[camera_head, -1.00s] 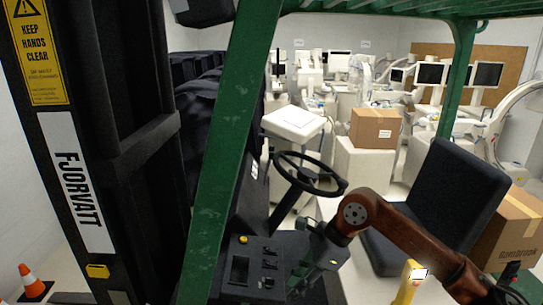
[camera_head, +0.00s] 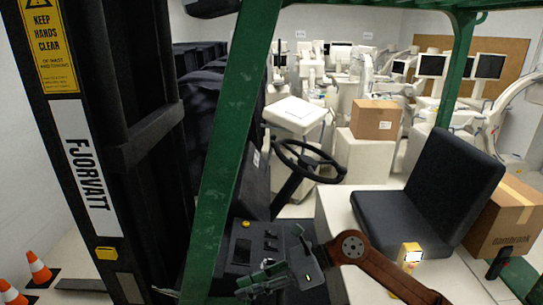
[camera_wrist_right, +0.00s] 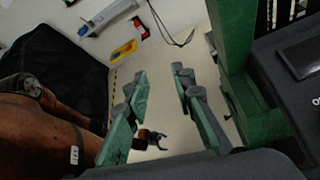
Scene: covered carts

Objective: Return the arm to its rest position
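My brown right arm (camera_head: 385,268) comes in from the lower right in the head view. Its right gripper (camera_head: 262,278) has green-padded fingers and is in front of the forklift's dark control console (camera_head: 262,240), below the steering wheel (camera_head: 308,162). In the right wrist view the gripper (camera_wrist_right: 160,100) has its two green fingers well apart with nothing between them. The left arm and left gripper do not show in the head view.
A green forklift post (camera_head: 228,150) stands just left of the gripper. The black seat (camera_head: 440,190) and a cardboard box (camera_head: 508,218) are at the right. Orange cones (camera_head: 38,268) are at lower left. Pale floor (camera_wrist_right: 185,130) shows below the fingers.

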